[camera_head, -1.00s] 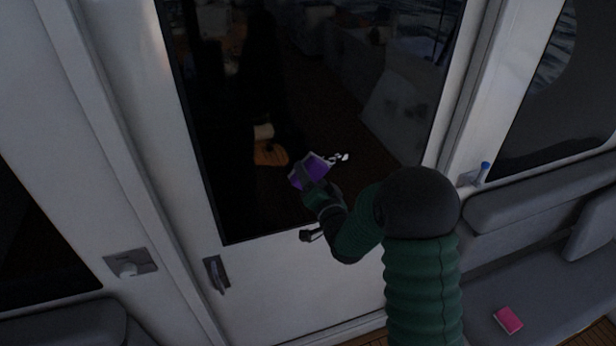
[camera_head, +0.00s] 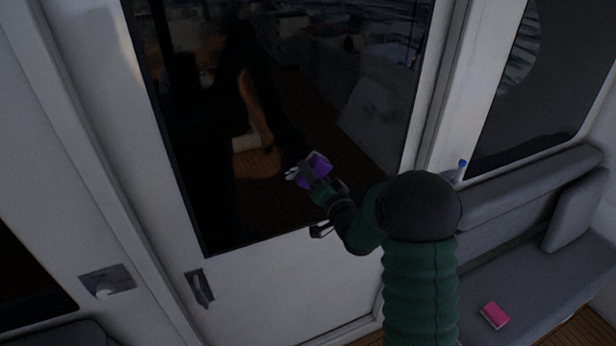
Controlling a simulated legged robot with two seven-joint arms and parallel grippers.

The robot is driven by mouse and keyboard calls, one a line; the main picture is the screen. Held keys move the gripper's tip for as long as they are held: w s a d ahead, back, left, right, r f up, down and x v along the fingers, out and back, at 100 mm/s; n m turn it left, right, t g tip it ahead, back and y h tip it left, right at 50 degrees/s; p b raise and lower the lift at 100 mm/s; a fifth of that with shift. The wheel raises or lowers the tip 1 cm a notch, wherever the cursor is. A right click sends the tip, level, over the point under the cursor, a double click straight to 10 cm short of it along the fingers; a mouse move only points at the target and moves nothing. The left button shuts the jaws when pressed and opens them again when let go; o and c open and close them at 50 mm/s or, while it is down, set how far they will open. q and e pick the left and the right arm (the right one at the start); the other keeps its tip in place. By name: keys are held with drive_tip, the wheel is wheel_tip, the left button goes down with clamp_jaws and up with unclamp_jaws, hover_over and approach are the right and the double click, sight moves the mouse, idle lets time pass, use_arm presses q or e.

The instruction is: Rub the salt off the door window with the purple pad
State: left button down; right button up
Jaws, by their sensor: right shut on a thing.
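The door window (camera_head: 225,200) is a dark glass pane in the white door, with reflections across it. My right gripper (camera_head: 317,181) is shut on the purple pad (camera_head: 313,166) and holds it at the lower right part of the pane. Whether the pad touches the glass is hard to tell. A small whitish patch (camera_head: 292,174), apparently salt, shows just left of the pad. The pad and gripper hide the glass behind them. My left gripper is not in view.
A door handle (camera_head: 199,288) is at the lower left of the door. A grey bench (camera_head: 540,240) stands at right with a pink item (camera_head: 494,315) on it. A blue-topped bottle (camera_head: 461,170) stands by the door frame.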

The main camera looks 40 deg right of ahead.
sight(329, 170)
drive_tip(key=shift+s+d, duration=0.25)
drive_tip(key=shift+d, duration=0.85)
drive_tip(key=shift+s+d+f+b, duration=0.15)
drive_tip(key=shift+d+b, duration=0.2)
drive_tip(key=shift+d, duration=0.25)
drive_tip(key=shift+s+d+b, duration=0.1)
drive_tip(key=shift+d+b, duration=0.2)
drive_tip(key=shift+d, duration=0.25)
drive_tip(key=shift+w+a, duration=0.2)
drive_tip(key=shift+a, duration=0.6)
drive_tip(key=shift+w+a+b, duration=0.25)
drive_tip(key=shift+a+b, duration=0.15)
drive_tip(key=shift+a, duration=0.65)
drive_tip(key=shift+w+a+b, duration=0.25)
drive_tip(key=shift+a+b, duration=0.15)
drive_tip(key=shift+a, duration=0.65)
drive_tip(key=shift+w+a+b, duration=0.25)
drive_tip(key=shift+a+b, duration=0.2)
drive_tip(key=shift+a, duration=0.6)
drive_tip(key=shift+w+a+b, duration=0.25)
drive_tip(key=shift+a+b, duration=0.15)
drive_tip(key=shift+a, duration=0.65)
drive_tip(key=shift+w+a, duration=0.25)
drive_tip(key=shift+a, duration=0.75)
